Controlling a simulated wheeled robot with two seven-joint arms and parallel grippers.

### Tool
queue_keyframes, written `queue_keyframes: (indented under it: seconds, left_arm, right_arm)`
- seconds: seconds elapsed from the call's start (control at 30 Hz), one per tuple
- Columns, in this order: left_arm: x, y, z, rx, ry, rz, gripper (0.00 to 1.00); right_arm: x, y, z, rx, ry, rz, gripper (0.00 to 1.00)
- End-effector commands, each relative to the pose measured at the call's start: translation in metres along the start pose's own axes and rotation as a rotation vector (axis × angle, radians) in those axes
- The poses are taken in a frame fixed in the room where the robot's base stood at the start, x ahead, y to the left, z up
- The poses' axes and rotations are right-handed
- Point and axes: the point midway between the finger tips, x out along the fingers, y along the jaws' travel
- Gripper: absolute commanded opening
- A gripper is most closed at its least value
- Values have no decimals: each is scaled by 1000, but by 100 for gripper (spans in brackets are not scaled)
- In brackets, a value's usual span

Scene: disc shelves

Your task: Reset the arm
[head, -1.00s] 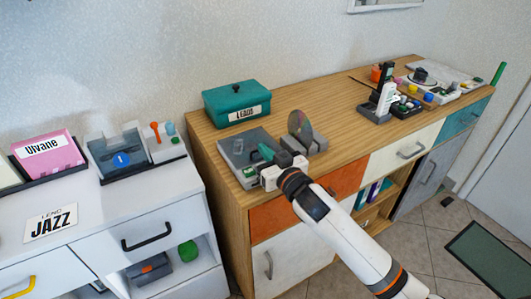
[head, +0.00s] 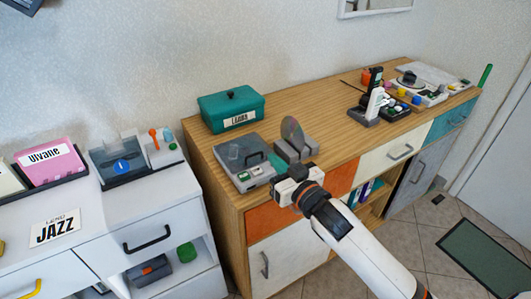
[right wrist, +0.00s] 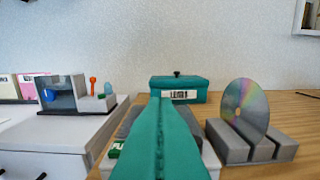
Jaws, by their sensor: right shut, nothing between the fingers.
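My right arm reaches in from the lower right in the head view. My right gripper (head: 279,163) is over the front edge of the wooden cabinet, by the grey player-like box and the disc stand. In the right wrist view its teal fingers (right wrist: 160,125) are pressed together with nothing between them. A shiny disc (head: 292,132) stands upright in a grey slotted stand (head: 309,145), also seen in the right wrist view (right wrist: 240,152). My left gripper is not in view.
The grey box (head: 232,156) with a dark handle lies partly behind my fingers. A teal lidded box (head: 231,110) stands behind it. The wooden cabinet top (head: 330,105) is clear in the middle. A white cabinet (head: 160,200) stands at left with disc bins.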

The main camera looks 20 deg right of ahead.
Motion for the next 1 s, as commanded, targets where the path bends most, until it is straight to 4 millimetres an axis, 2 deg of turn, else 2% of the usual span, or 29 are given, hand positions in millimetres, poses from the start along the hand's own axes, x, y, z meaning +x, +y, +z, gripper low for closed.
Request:
queue_keyframes:
  seconds: [0.03, 0.2, 0.37, 0.47, 0.57, 0.63, 0.7, 0.8, 1.0]
  left_arm:
    - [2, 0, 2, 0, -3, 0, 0]
    - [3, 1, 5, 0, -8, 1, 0]
    - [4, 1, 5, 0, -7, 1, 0]
    - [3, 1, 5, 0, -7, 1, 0]
    - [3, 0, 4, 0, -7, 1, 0]
    - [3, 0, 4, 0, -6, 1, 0]
    - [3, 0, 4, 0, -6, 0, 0]
    - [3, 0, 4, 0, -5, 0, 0]
    - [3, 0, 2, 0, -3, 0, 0]
  right_arm:
    - [-9, 0, -1, -1, 2, 0, 0]
    - [-25, 0, 0, -1, 1, -1, 0]
    - [-29, 0, 1, 0, 0, -1, 0]
    - [-32, 0, -6, 2, 30, -13, 0]
    - [-46, 1, -34, 4, 143, -55, 0]
    - [-66, 3, -66, 3, 281, -96, 0]
    - [-94, 7, -100, -3, 444, -129, 0]
    - [-134, 15, -138, -13, 658, -146, 0]
    - [-207, 34, -181, -22, 983, -122, 0]
